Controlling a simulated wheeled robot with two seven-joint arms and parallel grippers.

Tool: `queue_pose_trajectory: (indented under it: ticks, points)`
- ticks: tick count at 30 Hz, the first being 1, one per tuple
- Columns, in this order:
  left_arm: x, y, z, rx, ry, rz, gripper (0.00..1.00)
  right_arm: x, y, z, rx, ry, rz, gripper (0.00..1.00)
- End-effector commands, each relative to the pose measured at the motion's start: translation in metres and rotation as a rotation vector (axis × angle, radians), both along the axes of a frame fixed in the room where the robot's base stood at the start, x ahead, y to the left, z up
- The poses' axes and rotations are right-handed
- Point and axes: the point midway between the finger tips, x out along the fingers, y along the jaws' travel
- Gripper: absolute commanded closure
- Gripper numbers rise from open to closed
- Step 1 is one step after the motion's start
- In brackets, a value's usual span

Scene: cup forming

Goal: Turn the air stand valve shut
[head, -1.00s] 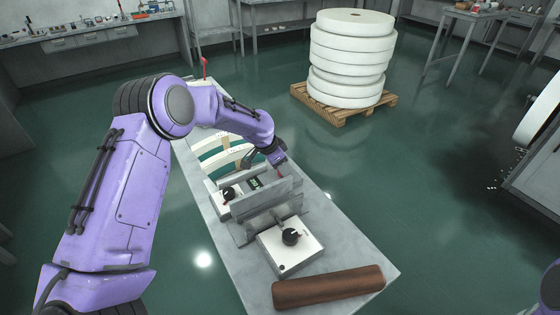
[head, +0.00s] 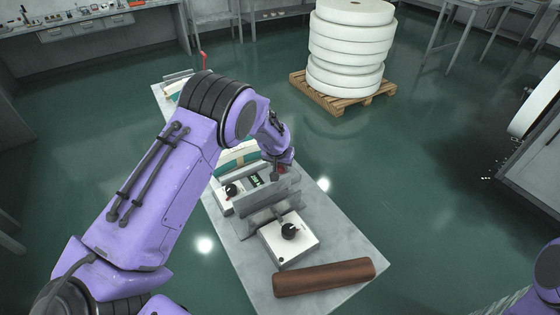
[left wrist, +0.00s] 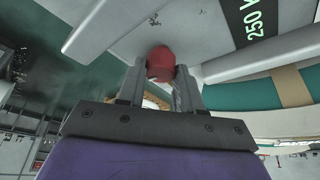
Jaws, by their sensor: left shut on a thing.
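A red valve handle (left wrist: 160,62) sits between the two fingers of my left gripper (left wrist: 160,80) in the left wrist view. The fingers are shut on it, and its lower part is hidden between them. In the head view my left gripper (head: 280,166) is at the grey metal stand (head: 283,190) on the narrow bench, beside a small green-lit display (head: 256,181). My forearm hides part of the bench there. My right gripper is out of view; only a part of my right arm shows at the lower right.
Two white boxes with black knobs, one nearer (head: 290,250) and one farther (head: 223,203), sit on the grey bench (head: 345,240). A brown roll (head: 325,278) lies at its near end. White discs (head: 350,40) are stacked on a wooden pallet (head: 335,100) beyond. Green floor is clear around.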

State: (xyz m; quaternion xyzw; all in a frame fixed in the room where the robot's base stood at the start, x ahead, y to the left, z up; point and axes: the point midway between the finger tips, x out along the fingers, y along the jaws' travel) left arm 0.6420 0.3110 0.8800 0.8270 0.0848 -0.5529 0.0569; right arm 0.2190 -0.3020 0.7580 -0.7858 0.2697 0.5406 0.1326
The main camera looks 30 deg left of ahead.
Motion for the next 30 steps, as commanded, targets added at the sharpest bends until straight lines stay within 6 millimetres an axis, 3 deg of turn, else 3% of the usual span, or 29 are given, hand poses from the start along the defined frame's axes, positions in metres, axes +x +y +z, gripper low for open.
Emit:
queue_pose_trajectory:
  ticks: [20, 21, 23, 30]
  points:
    - [0.0024, 0.0002, 0.0026, 0.0, -0.007, 0.066, 0.95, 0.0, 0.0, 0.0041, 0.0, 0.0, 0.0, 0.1]
    - [0.0024, 0.0003, 0.0026, 0.0, -0.007, 0.066, 0.62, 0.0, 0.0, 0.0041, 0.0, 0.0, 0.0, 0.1]
    - [0.0024, 0.0003, 0.0026, 0.0, -0.007, 0.066, 0.42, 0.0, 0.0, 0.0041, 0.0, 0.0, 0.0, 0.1]
    - [0.0009, 0.0003, 0.0011, 0.001, -0.003, 0.065, 0.4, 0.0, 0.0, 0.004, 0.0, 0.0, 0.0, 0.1]
